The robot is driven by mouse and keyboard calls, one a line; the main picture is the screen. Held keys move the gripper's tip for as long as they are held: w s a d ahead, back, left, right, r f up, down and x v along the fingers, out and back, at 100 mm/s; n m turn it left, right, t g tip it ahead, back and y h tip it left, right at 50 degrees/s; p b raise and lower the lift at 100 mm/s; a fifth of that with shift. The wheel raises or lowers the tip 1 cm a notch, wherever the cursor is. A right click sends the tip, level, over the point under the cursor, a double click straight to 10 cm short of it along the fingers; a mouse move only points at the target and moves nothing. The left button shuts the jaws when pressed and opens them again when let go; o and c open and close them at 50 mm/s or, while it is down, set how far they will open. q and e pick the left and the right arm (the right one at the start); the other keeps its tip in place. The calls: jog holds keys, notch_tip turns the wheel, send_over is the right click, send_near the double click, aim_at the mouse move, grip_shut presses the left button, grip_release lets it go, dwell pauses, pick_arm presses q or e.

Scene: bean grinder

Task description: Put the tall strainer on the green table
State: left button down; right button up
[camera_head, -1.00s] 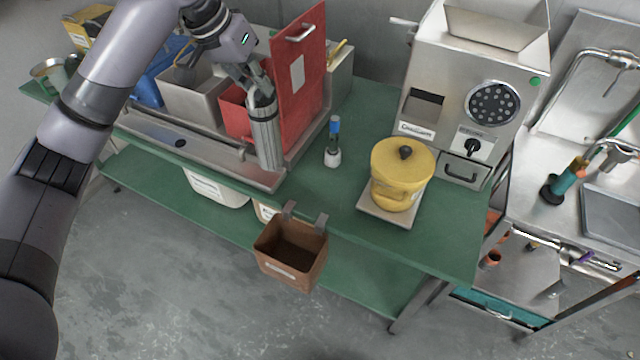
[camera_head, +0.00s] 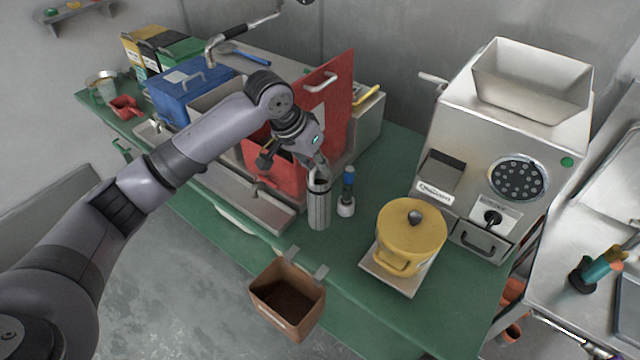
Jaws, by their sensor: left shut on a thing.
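The tall strainer (camera_head: 319,208) is a slim metal cylinder, upright, over the green table (camera_head: 352,238) just right of the metal tray's end. My left gripper (camera_head: 319,172) is shut on the strainer's top from above. The strainer's lower end is at or very near the table top; I cannot tell whether it touches. My right gripper is not in view.
A small bottle with a blue top (camera_head: 347,190) stands close to the strainer's right. A yellow pot (camera_head: 411,236) sits on a scale (camera_head: 372,266). The red bin (camera_head: 331,105) with its raised lid is behind. A brown box (camera_head: 287,300) hangs at the front edge. The grinder (camera_head: 465,165) stands at the right.

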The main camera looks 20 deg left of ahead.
aim_at(320, 187)
pick_arm(q)
notch_tip(320, 187, down, 3)
jog(key=shift+r, duration=0.1)
notch_tip(320, 187, down, 4)
jog(key=shift+f+p, duration=0.1)
jog(key=shift+p, duration=0.5)
jog(key=c, duration=1.9)
grip_release()
jog(key=shift+f, duration=0.1)
jog(key=shift+o, duration=0.7)
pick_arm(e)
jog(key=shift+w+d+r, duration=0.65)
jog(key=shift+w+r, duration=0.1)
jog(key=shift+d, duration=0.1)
